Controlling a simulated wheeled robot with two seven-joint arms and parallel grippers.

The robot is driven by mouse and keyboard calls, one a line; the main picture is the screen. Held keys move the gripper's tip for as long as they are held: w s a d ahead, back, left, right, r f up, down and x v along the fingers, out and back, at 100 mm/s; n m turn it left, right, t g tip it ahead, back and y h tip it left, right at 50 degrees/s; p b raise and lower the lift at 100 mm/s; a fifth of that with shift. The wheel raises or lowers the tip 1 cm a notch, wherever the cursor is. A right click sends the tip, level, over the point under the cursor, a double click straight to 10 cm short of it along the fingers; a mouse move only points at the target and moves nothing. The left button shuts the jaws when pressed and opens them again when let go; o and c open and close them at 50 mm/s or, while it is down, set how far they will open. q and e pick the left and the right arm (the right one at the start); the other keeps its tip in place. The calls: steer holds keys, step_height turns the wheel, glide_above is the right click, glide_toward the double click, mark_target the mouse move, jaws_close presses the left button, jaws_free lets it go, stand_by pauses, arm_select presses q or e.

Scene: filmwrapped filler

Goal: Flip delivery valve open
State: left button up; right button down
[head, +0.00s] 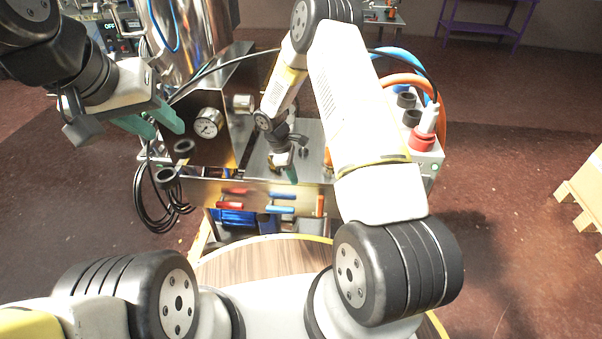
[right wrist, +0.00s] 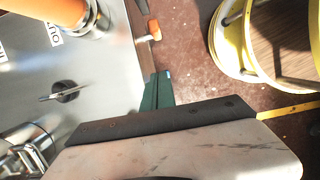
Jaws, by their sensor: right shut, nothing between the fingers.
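A small black valve knob with a thin metal lever (right wrist: 66,92) stands on a grey metal panel in the right wrist view. Part of a label reading "OUT" is near it; I cannot tell if this is the delivery valve. Red handles (head: 230,205), blue handles (head: 281,210) and an orange handle (head: 320,206) are on the machine's front. My right gripper (head: 291,174) is shut and empty above the front edge of the steel top; its green fingers also show in the right wrist view (right wrist: 157,90). My left gripper (head: 158,122) is open and empty, left of the pressure gauge.
The steel filler (head: 250,190) carries a pressure gauge (head: 208,123) and a shiny hopper (head: 190,40). A white box with a red button (head: 422,141) and hoses stands right. A round wooden top (head: 260,261) lies in front.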

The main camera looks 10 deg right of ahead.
mark_target(320, 206)
steer(key=x, duration=0.9)
steer(key=shift+s+d+f, duration=0.1)
steer(key=shift+f, duration=0.15)
steer(key=d, duration=0.3)
steer(key=shift+s+f, duration=0.2)
steer(key=shift+s, duration=0.2)
steer(key=shift+s+d, duration=0.15)
steer(key=shift+d, duration=0.35)
steer(key=shift+d, duration=0.1)
steer(key=shift+d+r+y, duration=0.1)
steer(key=shift+d+y, duration=0.05)
steer(key=shift+y, duration=0.15)
